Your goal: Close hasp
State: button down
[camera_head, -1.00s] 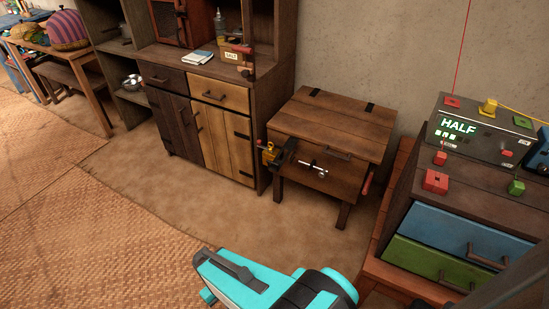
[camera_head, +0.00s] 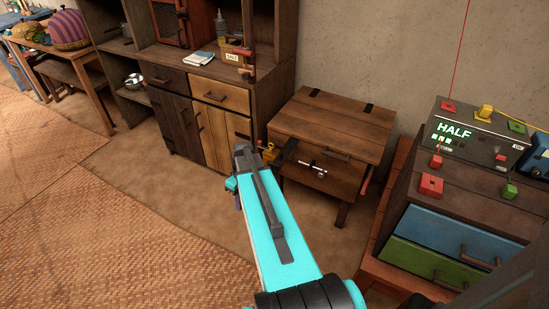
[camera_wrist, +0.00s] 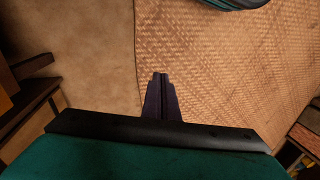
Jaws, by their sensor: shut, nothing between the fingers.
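The wooden chest (camera_head: 330,125) stands on short legs against the wall, its sloping lid down. Dark metal hardware (camera_head: 285,152), which looks like the hasp, sticks out at the front left of the chest. A silver bolt (camera_head: 313,168) sits on the chest front. I cannot tell the hasp's exact position. My gripper (camera_wrist: 160,75) is shut and empty, pointing at the floor in the wrist view. In the head view my arm reaches up toward the chest's left side; the fingertips are not distinguishable.
A dark cabinet (camera_head: 210,118) with a light drawer stands left of the chest. At right, a drawer unit (camera_head: 440,235) carries a control box (camera_head: 470,140) reading HALF, with coloured blocks. The woven mat (camera_head: 110,220) and the floor in front are free.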

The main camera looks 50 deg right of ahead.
jog(key=s+d+r+n+t+h+p, duration=0.1)
jog(key=d+r+t+p, duration=0.1)
jog(key=d+r, duration=2)
jog(key=shift+s+d+t, duration=0.3)
jog(key=shift+d+t, duration=0.4)
jog(key=shift+d, duration=0.1)
jog(key=shift+f, duration=0.2)
jog(key=shift+p+x, duration=1)
jog(key=shift+x, duration=3.85)
jog(key=shift+a+f+p, duration=0.2)
jog(key=shift+f+p, duration=0.35)
jog(key=shift+f, duration=1.45)
